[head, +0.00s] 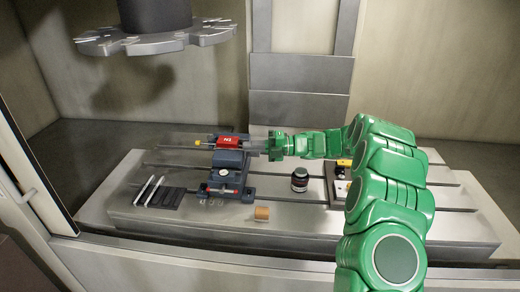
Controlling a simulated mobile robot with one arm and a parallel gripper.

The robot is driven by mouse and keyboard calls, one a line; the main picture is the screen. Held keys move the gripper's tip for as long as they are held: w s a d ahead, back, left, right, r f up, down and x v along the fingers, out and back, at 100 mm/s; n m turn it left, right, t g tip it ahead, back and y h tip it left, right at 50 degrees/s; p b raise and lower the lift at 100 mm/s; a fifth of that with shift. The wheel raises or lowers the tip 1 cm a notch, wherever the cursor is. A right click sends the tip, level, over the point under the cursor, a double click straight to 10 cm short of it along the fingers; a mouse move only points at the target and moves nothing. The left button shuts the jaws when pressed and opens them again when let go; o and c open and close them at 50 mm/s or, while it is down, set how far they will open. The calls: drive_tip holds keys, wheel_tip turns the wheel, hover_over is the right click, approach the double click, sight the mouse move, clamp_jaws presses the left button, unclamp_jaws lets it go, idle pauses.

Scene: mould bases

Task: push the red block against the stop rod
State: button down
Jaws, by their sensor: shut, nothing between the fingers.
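A red block (228,141) with a pale mark on it lies across the top of a dark grey vise (229,160), in the middle left of the head view. A thin rod with a yellow end (198,142), which looks like the stop rod, is to the left of the block. Whether the block touches the rod is too small to tell. My gripper (250,143) reaches in from the right at the block's height, just right of the block. It is shut and holds nothing. Whether its tips touch the block cannot be told.
The vise stands on a slotted metal table (400,226). A dark rack with light bars (165,195) is at the left. A dark jar (300,179) and an orange-brown cylinder (262,213) stand in front. A toothed grey disc (155,38) hangs above left.

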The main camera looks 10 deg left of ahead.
sight(237, 144)
drive_tip(key=shift+w+a, duration=0.6)
drive_tip(key=shift+a, duration=0.2)
drive_tip(key=shift+w+a, duration=0.4)
drive_tip(key=shift+a, duration=0.25)
drive_tip(key=shift+s, duration=0.15)
